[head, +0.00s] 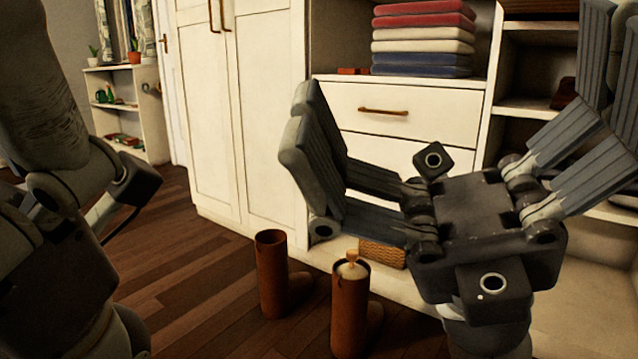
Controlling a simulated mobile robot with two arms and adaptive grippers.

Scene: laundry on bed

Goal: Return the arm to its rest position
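My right gripper (455,85) is large and close to the camera, right of centre in the head view. Its ribbed grey fingers are spread wide apart, with nothing between them. It is raised in front of the white wardrobe and shelves, and its wrist drops out at the bottom edge. Links of my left arm (60,190) fill the left edge of the view. I see no fingers on that side, so the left gripper is out of view.
A white wardrobe (240,110) with drawers (405,105) stands behind the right gripper. Folded cloths (422,45) are stacked above the drawers. Two brown boots (270,270) (348,315) stand on the wooden floor. A small shelf (150,95) is at the back left.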

